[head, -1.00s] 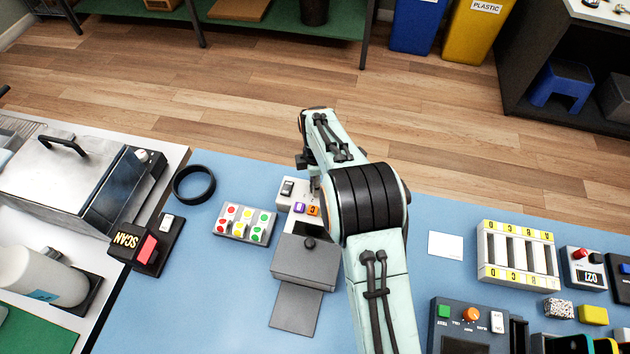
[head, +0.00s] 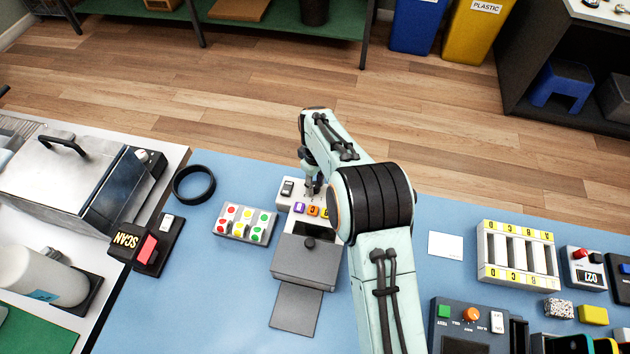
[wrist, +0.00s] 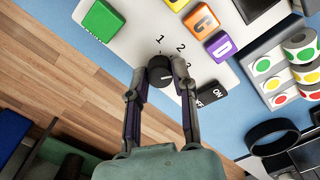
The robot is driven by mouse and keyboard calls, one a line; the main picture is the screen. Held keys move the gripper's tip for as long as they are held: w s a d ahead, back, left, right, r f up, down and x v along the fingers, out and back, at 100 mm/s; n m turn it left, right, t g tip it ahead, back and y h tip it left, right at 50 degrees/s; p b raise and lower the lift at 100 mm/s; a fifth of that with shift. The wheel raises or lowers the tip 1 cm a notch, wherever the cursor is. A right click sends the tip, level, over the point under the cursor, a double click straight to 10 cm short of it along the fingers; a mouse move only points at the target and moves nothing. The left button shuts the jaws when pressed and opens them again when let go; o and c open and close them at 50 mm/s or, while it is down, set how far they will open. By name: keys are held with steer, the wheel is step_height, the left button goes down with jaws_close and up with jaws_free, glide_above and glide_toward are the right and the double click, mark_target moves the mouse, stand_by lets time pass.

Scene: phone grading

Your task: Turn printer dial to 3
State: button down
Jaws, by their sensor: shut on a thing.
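The printer has a grey body (head: 305,268) and a white panel with coloured buttons behind it in the head view. The printer dial (wrist: 160,72), a small dark round knob with a pale mark on top, stands on this panel in the wrist view. Printed digits 1 and 2 show beside it; further digits are partly hidden by a finger. My gripper (wrist: 161,80) is shut on the dial, one finger on each side. In the head view my gripper (head: 313,187) is over the panel's far part and hides the dial.
Green (wrist: 103,20), orange (wrist: 202,21) and purple (wrist: 220,46) buttons and a black ON switch (wrist: 211,93) sit near the dial. A tray of coloured label rolls (head: 244,224) and a black ring (head: 194,185) lie to the left in the head view.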

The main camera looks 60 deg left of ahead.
mark_target(315, 185)
steer(key=shift+f+m, duration=0.1)
steer(key=shift+m, duration=1.1)
steer(key=c, duration=0.9)
jaws_free()
step_height(315, 185, up, 12)
